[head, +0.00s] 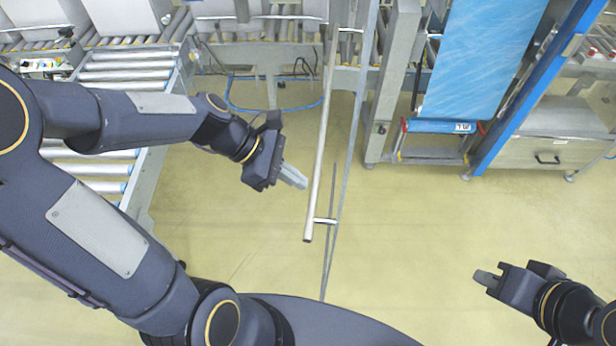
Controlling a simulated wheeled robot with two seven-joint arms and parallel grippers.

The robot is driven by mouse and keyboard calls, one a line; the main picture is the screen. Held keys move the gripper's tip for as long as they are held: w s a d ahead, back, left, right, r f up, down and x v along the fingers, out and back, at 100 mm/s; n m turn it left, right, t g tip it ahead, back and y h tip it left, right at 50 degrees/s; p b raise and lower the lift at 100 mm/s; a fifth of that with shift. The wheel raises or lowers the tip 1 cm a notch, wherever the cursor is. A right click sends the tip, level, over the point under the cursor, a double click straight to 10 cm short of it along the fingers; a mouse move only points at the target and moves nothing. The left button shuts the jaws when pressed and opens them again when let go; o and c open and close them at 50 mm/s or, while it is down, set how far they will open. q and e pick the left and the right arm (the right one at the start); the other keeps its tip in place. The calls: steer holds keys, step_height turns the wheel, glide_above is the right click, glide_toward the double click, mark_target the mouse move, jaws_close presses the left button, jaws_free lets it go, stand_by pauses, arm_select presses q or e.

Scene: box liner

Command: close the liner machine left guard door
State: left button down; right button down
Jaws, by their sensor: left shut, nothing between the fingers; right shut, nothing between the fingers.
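The left guard door (346,165) stands open, seen almost edge-on as a thin grey frame reaching from the machine toward me. A long metal handle bar (321,140) runs along its left side on short mounts. My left gripper (298,178) is shut and empty, just left of the handle bar, with its fingertips pointing at it. A small gap seems to lie between them, though I cannot be sure of the depth. My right gripper (484,278) is shut and empty at the lower right, well apart from the door.
A roller conveyor (150,75) stands at the left. A grey post (392,80) and a blue film sheet (480,55) in a blue frame stand right of the door. A grey drawer cabinet (550,152) is at the right. The floor (430,225) between door and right gripper is clear.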

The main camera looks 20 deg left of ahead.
arm_select(q)
steer(key=x, duration=0.8)
steer(key=shift+b, duration=0.4)
